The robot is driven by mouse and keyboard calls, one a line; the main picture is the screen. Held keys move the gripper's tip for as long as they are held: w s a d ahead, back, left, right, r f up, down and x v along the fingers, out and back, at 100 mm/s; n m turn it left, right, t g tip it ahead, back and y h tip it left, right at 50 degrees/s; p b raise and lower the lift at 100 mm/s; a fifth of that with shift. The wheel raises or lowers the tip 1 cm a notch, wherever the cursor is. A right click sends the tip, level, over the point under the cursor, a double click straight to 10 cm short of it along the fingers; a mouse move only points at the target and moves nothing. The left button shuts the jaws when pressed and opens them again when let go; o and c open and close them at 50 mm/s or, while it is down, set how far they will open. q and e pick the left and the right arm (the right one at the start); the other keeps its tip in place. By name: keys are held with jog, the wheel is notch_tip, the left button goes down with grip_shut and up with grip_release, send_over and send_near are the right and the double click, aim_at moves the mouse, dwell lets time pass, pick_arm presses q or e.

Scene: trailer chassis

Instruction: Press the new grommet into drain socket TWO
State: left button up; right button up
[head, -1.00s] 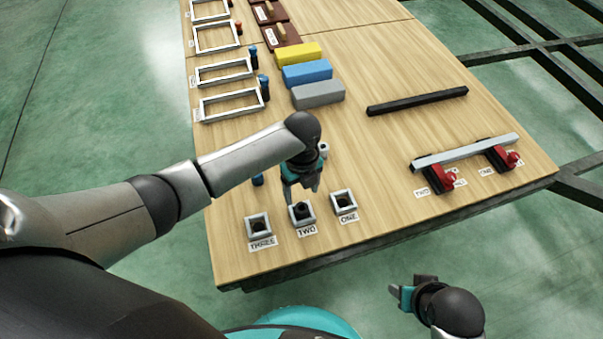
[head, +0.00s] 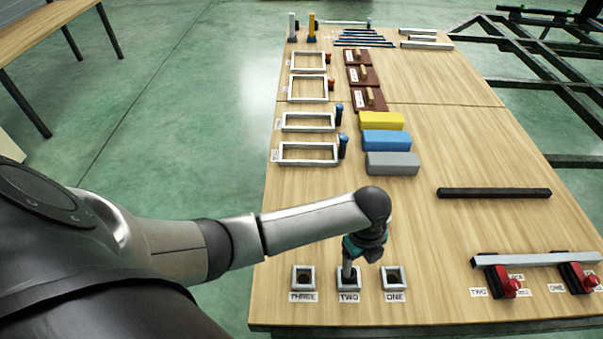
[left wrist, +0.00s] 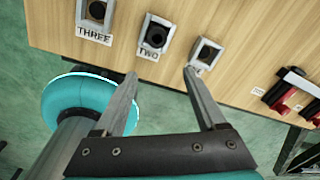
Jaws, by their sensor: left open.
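Three square metal drain sockets stand on the wooden table by labels THREE, TWO and ONE. Socket TWO (head: 348,288) is the middle one; it also shows in the left wrist view (left wrist: 149,51). A black round piece, seemingly the grommet (left wrist: 157,36), sits in socket TWO; how deep I cannot tell. My left gripper (head: 347,268) points down over socket TWO and partly hides it. In the left wrist view its two fingers (left wrist: 161,74) are spread apart with nothing between them. My right gripper is out of view.
Socket THREE (head: 303,288) and socket ONE (head: 394,288) flank it closely. Red-knobbed black fixtures (head: 505,285) and a grey bar (head: 535,258) lie to the right. Grey (head: 392,163), blue and yellow blocks stand behind. The table between is mostly clear.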

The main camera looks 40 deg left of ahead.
pick_arm(q)
jog(key=s+a+f+n, duration=0.2)
jog(key=s+f+n, duration=0.1)
jog(key=s+n, duration=0.2)
jog(key=s+a+f+n+t, duration=0.1)
jog(key=s+a+f+n, duration=0.1)
jog(key=s+n, duration=0.3)
jog(key=s+a+f+n+t, duration=0.1)
jog(key=s+a+f+n, duration=0.1)
jog(key=s+n, duration=0.4)
jog(key=shift+a+f+n+y, duration=0.1)
jog(key=shift+f+n, duration=0.2)
jog(key=shift+n, duration=0.65)
jog(key=shift+a+f+n+y, duration=0.1)
jog(key=shift+f+n, duration=0.2)
jog(key=shift+n, duration=0.7)
jog(key=shift+a+f+n+y, duration=0.1)
jog(key=shift+f+n, duration=0.2)
jog(key=shift+n, duration=0.65)
